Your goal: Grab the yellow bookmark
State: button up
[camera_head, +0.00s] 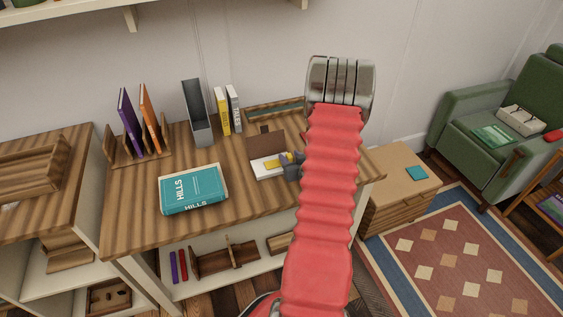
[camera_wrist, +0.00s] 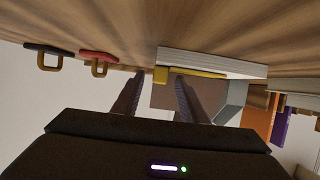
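The yellow bookmark (camera_head: 271,165) lies at a white book or pad on the wooden desk in the head view. In the wrist view the bookmark (camera_wrist: 200,72) is a thin yellow strip along the white edge, with a squarish yellow end. My gripper (camera_head: 291,166) is right beside it, partly hidden by my red arm. In the wrist view my gripper (camera_wrist: 160,79) is open, its two dark fingers apart. The yellow end shows between the fingertips with space on both sides; I cannot tell whether they touch.
A teal book (camera_head: 193,189) lies to the left on the desk. Behind stand a grey holder (camera_head: 197,114), yellow and white books (camera_head: 228,110) and a rack with purple and orange books (camera_head: 138,121). A low cabinet (camera_head: 401,181) is at right. Bare desk lies between the teal book and the pad.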

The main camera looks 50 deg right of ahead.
jog(key=shift+c, duration=0.3)
grip_shut()
jog(key=shift+r, duration=0.1)
notch_tip(320, 180, up, 10)
dwell(0.9)
dwell(0.4)
